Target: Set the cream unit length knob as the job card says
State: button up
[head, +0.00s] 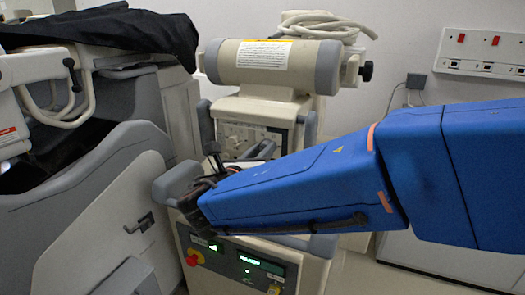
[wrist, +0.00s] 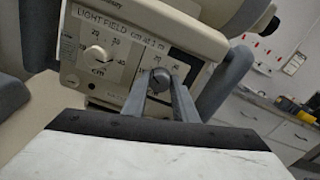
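The cream unit (head: 228,107) stands in the middle of the head view, under a grey-and-cream cylinder. Its control panel (wrist: 115,37) in the wrist view reads "LIGHT FIELD cm at 1 m". It carries a pale left knob (wrist: 96,54) with a cm scale and a darker right knob (wrist: 159,77) with its own scale. I cannot read which one is the length knob. My gripper (wrist: 161,84) has its two grey fingers apart, one on each side of the right knob, with slight gaps showing. In the head view my blue arm hides part of the unit. I see no readable job card.
The cylinder (head: 272,65) has a coiled cable on top. A grey handle (head: 178,182) is beside my arm's end. A lower panel (head: 250,262) has a green display and a red button. A grey machine with black cloth (head: 110,32) fills the left. Drawers (wrist: 265,122) stand right.

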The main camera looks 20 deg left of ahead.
jog(key=shift+m, duration=0.3)
jog(key=shift+d+f+m, duration=0.1)
jog(key=shift+f+m, duration=0.05)
jog(key=shift+m, duration=11.35)
jog(key=o, duration=1)
jog(key=shift+o, duration=0.2)
jog(key=shift+s, duration=0.15)
